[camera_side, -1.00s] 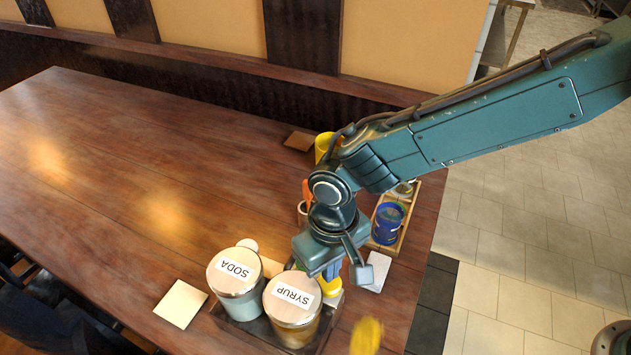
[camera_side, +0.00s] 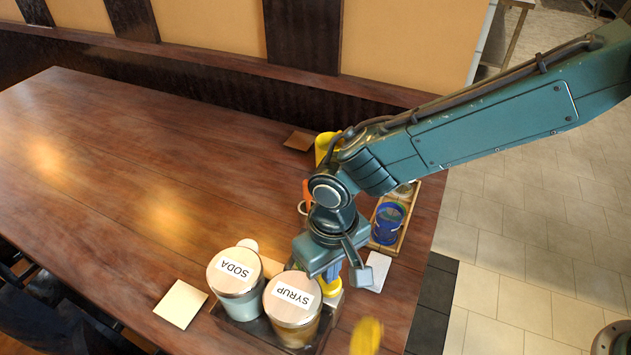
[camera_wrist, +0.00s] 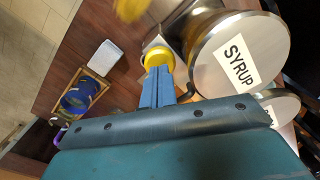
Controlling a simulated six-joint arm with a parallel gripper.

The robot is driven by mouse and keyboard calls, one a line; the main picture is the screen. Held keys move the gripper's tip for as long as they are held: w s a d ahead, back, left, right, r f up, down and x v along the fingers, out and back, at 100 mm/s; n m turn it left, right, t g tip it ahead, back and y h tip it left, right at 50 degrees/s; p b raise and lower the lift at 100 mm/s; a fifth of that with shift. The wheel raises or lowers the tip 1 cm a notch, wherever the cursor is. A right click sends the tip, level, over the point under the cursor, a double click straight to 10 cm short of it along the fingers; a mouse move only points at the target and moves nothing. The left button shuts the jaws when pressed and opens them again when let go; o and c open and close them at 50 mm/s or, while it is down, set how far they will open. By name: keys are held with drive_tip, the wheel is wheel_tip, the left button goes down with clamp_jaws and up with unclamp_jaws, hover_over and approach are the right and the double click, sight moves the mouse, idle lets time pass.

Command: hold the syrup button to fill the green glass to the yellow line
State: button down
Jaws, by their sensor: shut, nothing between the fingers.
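The syrup dispenser (camera_side: 293,305) is a canister with a metal lid marked SYRUP, and its lid also shows in the wrist view (camera_wrist: 222,58). A yellow button (camera_wrist: 158,57) is beside it, and part of it shows in the side view (camera_side: 331,290). My gripper (camera_wrist: 158,74) is shut and empty, with its blue fingertips at the button; they look to be touching it, but I cannot tell how far it is pressed. In the side view my gripper (camera_side: 332,274) is right of the syrup lid. I cannot make out the green glass, its yellow line or its level.
The SODA canister (camera_side: 235,280) stands left of the syrup. A wooden tray (camera_side: 401,235) holds a blue glass (camera_side: 388,223). A white card (camera_side: 376,270), a yellow cup (camera_side: 324,146) and a cream square (camera_side: 181,304) are around. A blurred yellow object (camera_side: 366,336) is in front. The table's left is clear.

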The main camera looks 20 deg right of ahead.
drive_tip(key=shift+f, duration=1.2)
idle(4.5)
idle(1.8)
drive_tip(key=shift+r, duration=2.9)
